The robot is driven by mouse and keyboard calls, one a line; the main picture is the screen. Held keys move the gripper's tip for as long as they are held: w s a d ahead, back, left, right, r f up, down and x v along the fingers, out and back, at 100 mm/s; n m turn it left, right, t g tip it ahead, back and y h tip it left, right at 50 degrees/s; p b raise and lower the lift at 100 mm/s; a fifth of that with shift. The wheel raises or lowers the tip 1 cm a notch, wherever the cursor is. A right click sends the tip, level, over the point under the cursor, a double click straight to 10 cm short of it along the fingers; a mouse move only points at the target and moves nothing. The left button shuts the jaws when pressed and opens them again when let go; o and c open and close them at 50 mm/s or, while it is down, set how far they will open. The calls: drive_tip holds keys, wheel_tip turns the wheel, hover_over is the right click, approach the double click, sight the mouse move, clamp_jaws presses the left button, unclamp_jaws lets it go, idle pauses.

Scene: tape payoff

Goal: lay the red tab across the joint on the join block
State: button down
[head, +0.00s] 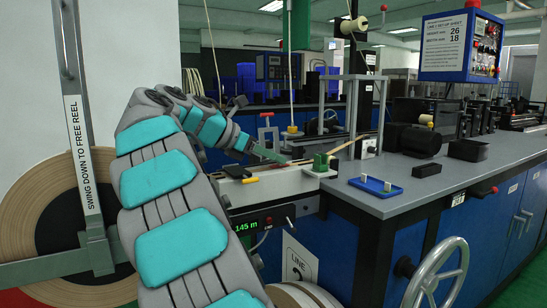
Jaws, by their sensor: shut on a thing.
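The join block (282,186) is the long pale block at the front left edge of the grey bench, with a green clamp-like piece (320,163) at its right end. My gripper (273,155) reaches over the block from the left, at the end of my teal and grey arm. It is shut on a thin reddish piece (298,161), which looks like the red tab, just above or at the block. The piece is small, and I cannot tell whether it touches the block. The joint is too small to make out.
A pale strip (348,144) slants up to the right behind the green piece. A yellow and black item (250,180) lies left on the block. A handwheel (440,272) stands in front.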

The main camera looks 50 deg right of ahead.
drive_tip(key=shift+f, duration=0.1)
drive_tip(key=c, duration=0.9)
unclamp_jaws()
drive_tip(key=shift+o, duration=0.2)
drive_tip(key=p+v, duration=0.1)
drive_tip(key=v, duration=0.6)
drive_tip(key=shift+w+a+r, duration=0.1)
drive_tip(key=shift+a+r, duration=0.15)
drive_tip(key=shift+r, duration=0.05)
